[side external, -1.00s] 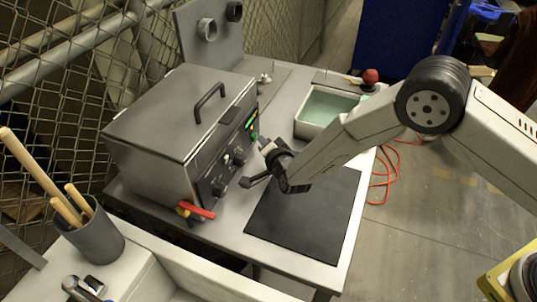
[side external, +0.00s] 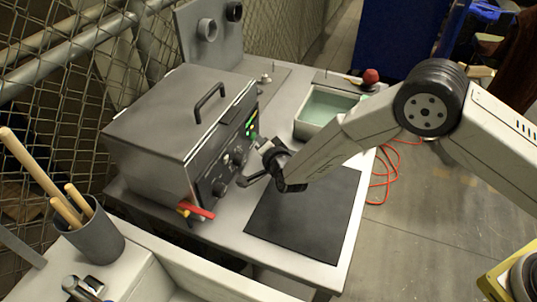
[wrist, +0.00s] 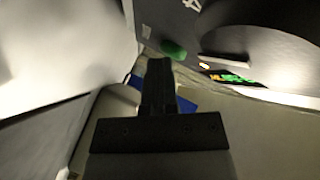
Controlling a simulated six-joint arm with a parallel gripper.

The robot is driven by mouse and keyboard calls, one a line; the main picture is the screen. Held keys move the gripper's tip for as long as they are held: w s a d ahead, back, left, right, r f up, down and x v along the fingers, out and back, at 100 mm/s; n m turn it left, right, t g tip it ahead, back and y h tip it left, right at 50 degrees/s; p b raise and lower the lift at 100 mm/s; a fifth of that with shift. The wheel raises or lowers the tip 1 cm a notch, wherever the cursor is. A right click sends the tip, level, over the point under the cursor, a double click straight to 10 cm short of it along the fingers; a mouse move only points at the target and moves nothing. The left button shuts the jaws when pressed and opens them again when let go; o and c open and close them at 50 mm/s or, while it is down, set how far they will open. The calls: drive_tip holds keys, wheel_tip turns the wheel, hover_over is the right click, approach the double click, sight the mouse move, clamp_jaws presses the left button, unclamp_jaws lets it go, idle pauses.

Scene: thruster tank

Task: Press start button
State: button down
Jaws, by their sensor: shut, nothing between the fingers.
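The start button is the green button (wrist: 173,49) on the dark control panel (wrist: 245,25) of the metal box, seen close up in the wrist view. In the side view the panel (side external: 222,172) faces right, and the button is small and hard to tell apart from the green lights. My gripper (wrist: 158,65) is shut and empty, with its tip just below and left of the button in the wrist view.
The metal box (side external: 160,115) with a lid handle stands on the bench. A dark mat (side external: 305,215) lies below my arm. A tray of liquid (side external: 325,105) stands behind my arm.

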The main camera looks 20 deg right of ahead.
drive_tip(key=shift+s, duration=0.1)
drive_tip(key=shift+s+d, duration=0.5)
drive_tip(key=shift+d, duration=0.1)
idle(0.5)
drive_tip(key=shift+s+d, duration=1.8)
drive_tip(key=shift+w+d+r+n+g, duration=0.1)
drive_tip(key=shift+d+r+n+g, duration=0.2)
drive_tip(key=shift+d+r, duration=0.25)
drive_tip(key=s+d+r+n+g, duration=0.3)
drive_tip(key=s+d, duration=0.3)
drive_tip(key=s, duration=0.2)
drive_tip(key=s+d+r+n+g, duration=0.3)
drive_tip(key=s+d+n+g, duration=0.1)
drive_tip(key=s+d, duration=0.3)
drive_tip(key=s+d+r+n+g, duration=0.3)
drive_tip(key=s+d+g, duration=0.2)
drive_tip(key=s, duration=0.5)
drive_tip(key=shift+s+d+r+n, duration=0.25)
drive_tip(key=shift+d+r+n, duration=0.15)
drive_tip(key=shift+d, duration=0.7)
